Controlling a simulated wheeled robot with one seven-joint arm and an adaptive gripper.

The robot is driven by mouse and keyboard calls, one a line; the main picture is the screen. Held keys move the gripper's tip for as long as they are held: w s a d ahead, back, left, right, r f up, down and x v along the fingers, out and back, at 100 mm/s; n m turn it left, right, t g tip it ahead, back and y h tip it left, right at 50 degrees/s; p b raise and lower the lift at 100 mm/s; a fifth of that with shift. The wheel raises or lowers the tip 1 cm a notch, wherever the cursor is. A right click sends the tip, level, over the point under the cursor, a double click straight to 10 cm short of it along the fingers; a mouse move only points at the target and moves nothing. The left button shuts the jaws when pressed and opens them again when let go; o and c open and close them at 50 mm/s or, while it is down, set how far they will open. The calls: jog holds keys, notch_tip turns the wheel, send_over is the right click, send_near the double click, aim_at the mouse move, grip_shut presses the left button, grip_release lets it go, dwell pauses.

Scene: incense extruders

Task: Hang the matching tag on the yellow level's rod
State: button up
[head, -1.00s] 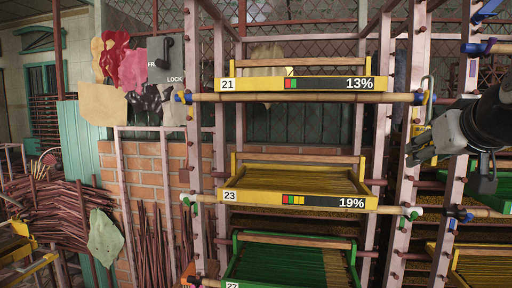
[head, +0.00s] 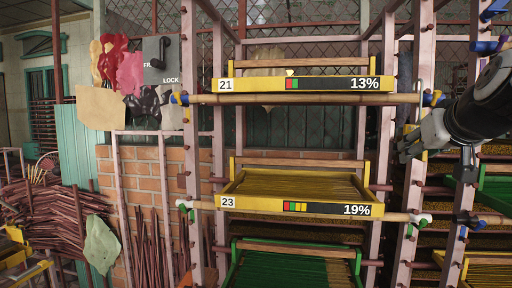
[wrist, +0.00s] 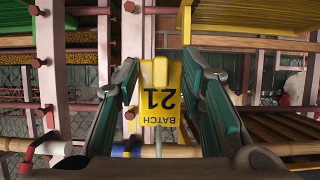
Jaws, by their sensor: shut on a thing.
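My gripper (head: 402,150) is at the right of the rack in the head view, below the right end of the upper bamboo rod (head: 300,99). It is shut on a yellow tag marked BATCH 21 (wrist: 158,93), upside down between the fingers in the wrist view. A thin grey hook (head: 420,90) rises above the gripper, close to the rod's blue end (head: 433,99). I cannot tell whether it passes over the rod. The rod runs below the yellow level labelled 21 (head: 255,85), whose display reads 13%. The rod also crosses the wrist view (wrist: 135,150).
Below is another yellow level labelled 23 (head: 265,205), reading 19%, with its own rod (head: 380,215). A green tray (head: 290,245) is under it. Pale rack posts (head: 408,200) with pegs stand close to my gripper. A lock sign (head: 161,60) hangs at the left.

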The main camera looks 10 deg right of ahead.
jog(key=shift+w+d, duration=0.3)
jog(key=shift+w, duration=0.6)
jog(key=shift+w+d, duration=0.25)
jog(key=shift+w, duration=0.65)
jog(key=shift+w+f+b, duration=0.1)
jog(key=shift+f+b, duration=0.15)
jog(key=shift+b, duration=0.2)
jog(key=shift+f+b, duration=0.55)
jog(key=shift+f, duration=0.1)
jog(key=o, duration=1.5)
jog(key=shift+s+a+p, duration=0.25)
jog(key=shift+s+a, duration=0.15)
jog(key=shift+s, duration=1.1)
jog(key=shift+s+a+p, duration=0.3)
jog(key=shift+s+a, duration=0.15)
jog(key=shift+s, duration=1)
jog(key=shift+s+a+p, duration=0.25)
jog(key=shift+s+a, duration=0.15)
jog(key=shift+s, duration=1.1)
